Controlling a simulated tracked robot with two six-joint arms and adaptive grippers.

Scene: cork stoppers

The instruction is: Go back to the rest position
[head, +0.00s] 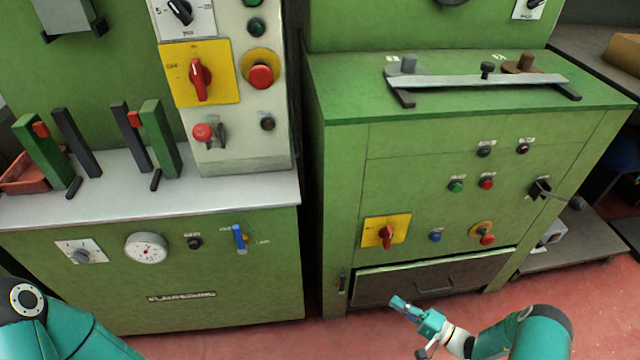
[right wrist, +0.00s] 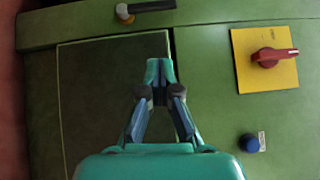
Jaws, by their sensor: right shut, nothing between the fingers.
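My right gripper (head: 400,303) is in front of the right green cabinet's lower part, near its dark drawer front (head: 432,280). In the right wrist view my right gripper (right wrist: 158,72) has its fingertips together with nothing between them. Whether it touches the drawer front cannot be told; it looks apart from it. My left arm (head: 60,325) shows at the lower left, but its gripper is out of view.
A yellow plate with a red switch (head: 387,236) and a blue button (head: 435,237) sit above the drawer. A metal bar (head: 480,81) with a brown stopper-like piece (head: 524,64) lies on the cabinet top. The left cabinet (head: 200,275) stands beside a narrow gap.

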